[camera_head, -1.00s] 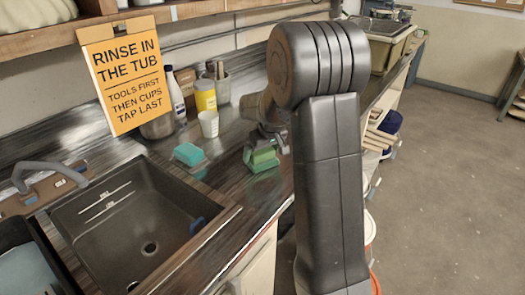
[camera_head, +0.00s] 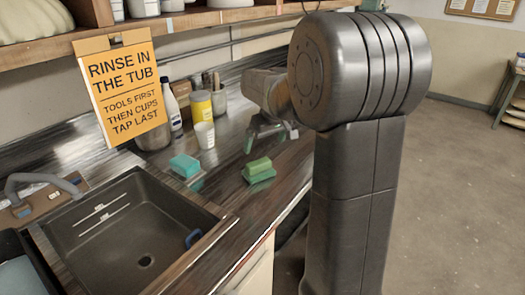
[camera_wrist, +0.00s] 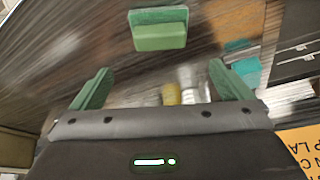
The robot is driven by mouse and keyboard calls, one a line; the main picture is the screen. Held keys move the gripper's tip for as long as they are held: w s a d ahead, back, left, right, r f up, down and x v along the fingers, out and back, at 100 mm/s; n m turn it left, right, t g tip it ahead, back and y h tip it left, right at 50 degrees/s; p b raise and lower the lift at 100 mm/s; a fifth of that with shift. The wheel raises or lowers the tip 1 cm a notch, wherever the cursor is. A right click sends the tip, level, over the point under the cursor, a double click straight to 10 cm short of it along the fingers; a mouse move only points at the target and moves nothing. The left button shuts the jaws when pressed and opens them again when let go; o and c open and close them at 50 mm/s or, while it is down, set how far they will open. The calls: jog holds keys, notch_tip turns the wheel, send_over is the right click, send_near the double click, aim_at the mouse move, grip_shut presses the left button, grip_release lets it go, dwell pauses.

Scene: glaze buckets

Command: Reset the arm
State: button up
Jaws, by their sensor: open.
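My gripper (camera_head: 266,133) hangs above the dark counter in the head view, partly hidden by my own arm link. In the wrist view its two green fingers (camera_wrist: 160,88) stand wide apart with nothing between them. A green sponge-like block (camera_head: 258,170) lies on the counter below and in front of the gripper, apart from it. The block also shows in the wrist view (camera_wrist: 159,28), beyond the fingertips.
A teal sponge (camera_head: 185,165) lies beside the sink (camera_head: 135,225). A white cup (camera_head: 205,135), a yellow jar (camera_head: 201,105) and a white bottle (camera_head: 172,110) stand along the wall. An orange sign (camera_head: 122,85) hangs from the wooden shelf (camera_head: 190,22).

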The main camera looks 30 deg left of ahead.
aim_at(258, 161)
jog(key=shift+s+d+r, duration=0.1)
jog(key=shift+d+r, duration=0.1)
jog(key=shift+r, duration=0.3)
jog(key=shift+f, duration=0.1)
jog(key=x, duration=1.1)
jog(key=shift+a+f+p, duration=0.25)
jog(key=shift+f+p, duration=0.05)
jog(key=shift+r, duration=2.2)
